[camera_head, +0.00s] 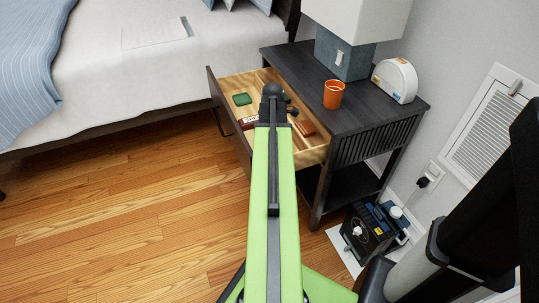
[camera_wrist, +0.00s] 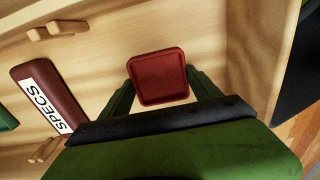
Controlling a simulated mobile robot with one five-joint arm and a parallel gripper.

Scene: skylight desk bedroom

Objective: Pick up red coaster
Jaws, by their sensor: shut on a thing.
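The red coaster (camera_wrist: 158,77) is a small rounded square with a raised rim. In the wrist view it sits between the two fingers of my gripper (camera_wrist: 158,90), which is shut on it. In the head view my gripper (camera_head: 274,92) is over the open drawer (camera_head: 236,87) of the dark nightstand, and my arm hides the coaster there. The wooden drawer floor shows around the coaster in the wrist view; I cannot tell whether the coaster touches it.
A dark red case marked SPECS (camera_wrist: 45,97) lies left of the coaster, with a green item (camera_head: 242,99) beyond it. The drawer's wooden wall (camera_wrist: 258,55) is close on the right. An orange cup (camera_head: 333,95) and a lamp (camera_head: 343,55) stand on the nightstand top (camera_head: 375,105).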

